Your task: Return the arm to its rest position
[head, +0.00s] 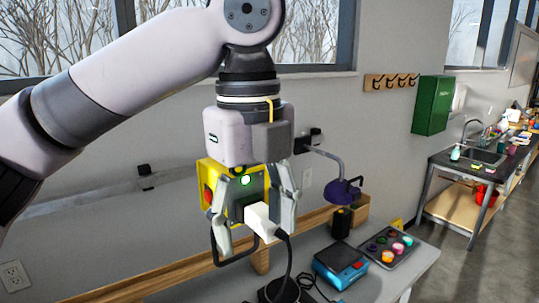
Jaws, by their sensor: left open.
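My left gripper (255,228) hangs fingers-down from my arm, its fingers spread apart. A white plug-like block (262,219) with a black cable shows between the fingers, and I see no finger closed on it. Behind it is a yellow box (222,177) with a red part, a dark face and a lit green light. The white block's far end meets the dark face, partly hidden by the gripper. My right gripper is out of view.
A grey bench (385,283) below holds a blue device (341,263) and a tray of coloured round pots (390,246). A purple lamp (343,190) stands close to the gripper's right. A green wall box (432,105) and a sink table (480,160) are farther right.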

